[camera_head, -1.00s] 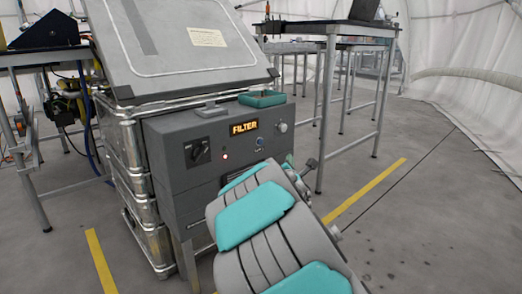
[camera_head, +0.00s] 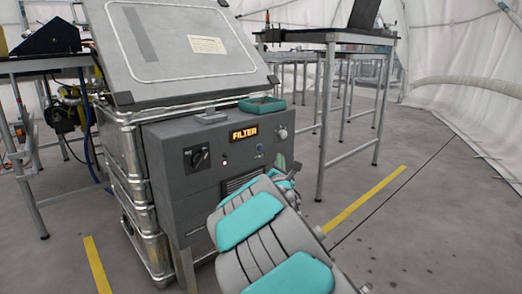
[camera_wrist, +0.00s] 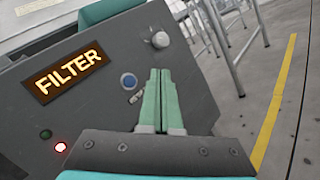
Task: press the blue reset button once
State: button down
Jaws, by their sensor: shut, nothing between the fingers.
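The blue reset button (camera_wrist: 128,81) is a small round button with a pale ring on the front of a dark grey control box (camera_wrist: 103,117), right of the lit FILTER display (camera_wrist: 66,72). In the head view the button (camera_head: 260,147) shows as a small spot below and right of the display. My gripper (camera_wrist: 161,72) has its two green fingers closed together, with nothing between them. In the wrist view the fingertips appear just right of the button and leave it visible. I cannot tell how far they are from the panel. In the head view my arm partly covers the panel's lower right.
The panel also carries a grey knob (camera_wrist: 160,40), a lit red lamp (camera_wrist: 60,147), a dark green lamp (camera_wrist: 45,134) and a black rotary switch (camera_head: 197,157). A green tray (camera_head: 262,104) sits on top of the box. A metal-legged table (camera_head: 328,40) stands behind right.

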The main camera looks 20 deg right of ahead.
aim_at(260, 148)
jog(key=shift+w+a+p, duration=0.2)
jog(key=shift+w+a, duration=0.25)
jog(key=shift+w, duration=0.5)
jog(key=shift+w+a+p, duration=0.25)
jog(key=shift+w+a, duration=0.25)
jog(key=shift+w, duration=0.5)
jog(key=shift+w+a+p, duration=0.2)
jog(key=shift+w+a, duration=0.25)
jog(key=shift+w, duration=0.5)
jog(key=shift+w+r, duration=0.1)
jog(key=shift+w+a+p, duration=0.2)
jog(key=shift+w+p, duration=0.05)
jog(key=shift+p, duration=0.25)
jog(key=shift+w+a+p, duration=0.15)
jog(key=shift+w+p, duration=0.25)
dwell(0.5)
jog(key=shift+s, duration=0.2)
jog(key=shift+s+d, duration=0.3)
jog(key=shift+s, duration=0.3)
